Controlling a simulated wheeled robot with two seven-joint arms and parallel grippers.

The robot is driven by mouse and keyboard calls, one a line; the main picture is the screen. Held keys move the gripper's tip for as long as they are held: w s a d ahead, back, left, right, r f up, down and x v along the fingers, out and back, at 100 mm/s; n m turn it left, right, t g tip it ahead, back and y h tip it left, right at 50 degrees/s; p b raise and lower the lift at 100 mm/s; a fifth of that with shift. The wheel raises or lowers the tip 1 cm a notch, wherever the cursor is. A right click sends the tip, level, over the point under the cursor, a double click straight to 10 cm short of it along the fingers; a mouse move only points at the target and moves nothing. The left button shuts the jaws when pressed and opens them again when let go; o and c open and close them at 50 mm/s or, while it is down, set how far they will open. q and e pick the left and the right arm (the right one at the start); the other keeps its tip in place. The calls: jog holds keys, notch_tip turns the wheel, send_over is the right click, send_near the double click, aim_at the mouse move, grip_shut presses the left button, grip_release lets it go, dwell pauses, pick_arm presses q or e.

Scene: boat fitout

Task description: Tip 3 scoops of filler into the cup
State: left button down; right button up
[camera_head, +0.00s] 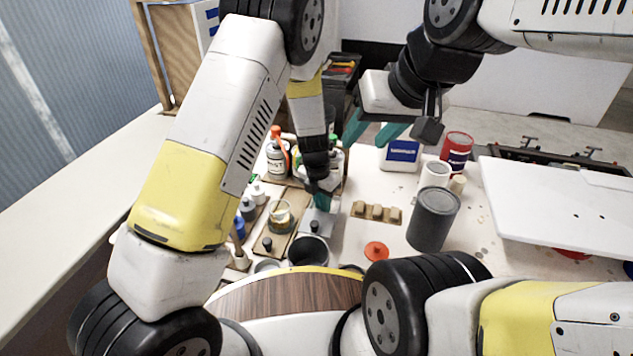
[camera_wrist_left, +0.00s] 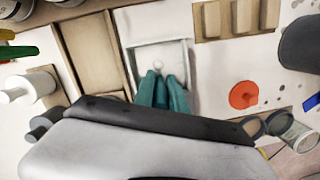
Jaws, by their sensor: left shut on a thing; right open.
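My left gripper (camera_head: 322,198) points down over a small grey tray (camera_head: 325,217) on the bench. In the left wrist view its teal fingers (camera_wrist_left: 160,90) are closed together, with a small pale round knob (camera_wrist_left: 158,66) at their tips. The held thing is mostly hidden, and I cannot tell whether it is the scoop. A dark open cup (camera_head: 308,251) stands just in front of the tray. A glass jar (camera_head: 281,215) with yellowish contents stands to the left; I cannot tell if this is the filler. My right gripper (camera_head: 378,128) is open and empty, raised at the back.
Wooden blocks (camera_head: 376,212), an orange-red disc (camera_head: 376,250) and a grey can (camera_head: 433,218) lie to the right. A white cup (camera_head: 435,174) and red can (camera_head: 457,150) stand behind. Bottles (camera_head: 277,160) crowd the back left. A white panel (camera_head: 560,205) fills the right.

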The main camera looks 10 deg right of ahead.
pick_arm(q)
jog(key=shift+r, duration=0.1)
dwell(0.5)
jog(key=shift+r, duration=4.2)
